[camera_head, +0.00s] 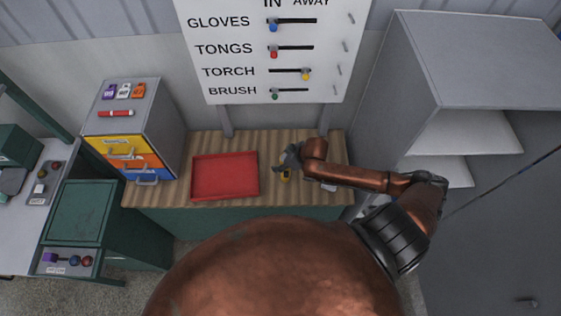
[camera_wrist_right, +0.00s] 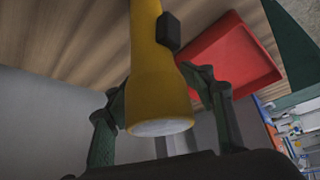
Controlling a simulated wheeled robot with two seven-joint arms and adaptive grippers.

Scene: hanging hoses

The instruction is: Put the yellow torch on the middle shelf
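The yellow torch (camera_head: 285,176) is at the bench to the right of the red tray, mostly hidden under my right gripper (camera_head: 287,163). In the right wrist view the torch (camera_wrist_right: 155,80) has its pale lens end toward the camera and a black switch on its side. The fingers of my right gripper (camera_wrist_right: 155,90) meet the torch on both sides, just behind its head. I cannot tell whether the torch still touches the bench. A grey cabinet at the right has pale shelves, an upper one (camera_head: 462,134) and a lower one (camera_head: 445,170). My left gripper is not in view.
The red tray (camera_head: 225,194) lies on the wooden bench (camera_head: 275,143). A drawer unit (camera_head: 159,120) stands at its left end. The board (camera_head: 228,85) behind has sliders; the torch's yellow bead is at the right, the others at the left. The cabinet's side (camera_head: 400,60) rises beside my right arm.

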